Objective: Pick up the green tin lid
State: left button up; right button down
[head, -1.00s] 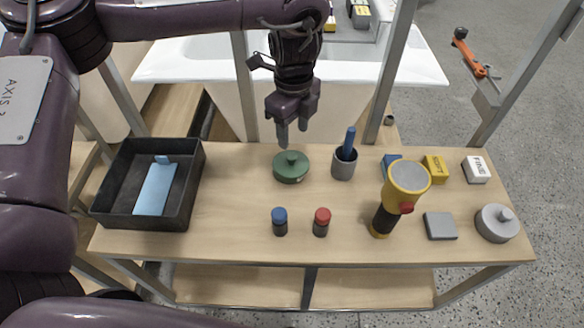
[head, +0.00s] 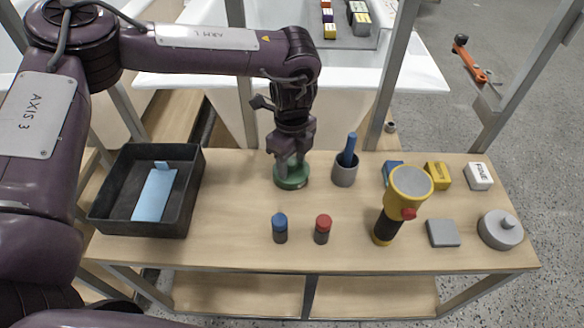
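The lid appears to rest on the bench. My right gripper is not in view.
A grey cup (head: 344,174) with a blue-handled tool stands close right of the lid. A blue-capped jar (head: 280,230) and a red-capped jar (head: 322,231) stand in front. A yellow flashlight (head: 408,185) stands further right. A black tray (head: 192,200) is at left.

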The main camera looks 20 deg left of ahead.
pick_arm(q)
grip_shut()
jog(key=shift+r, duration=0.2)
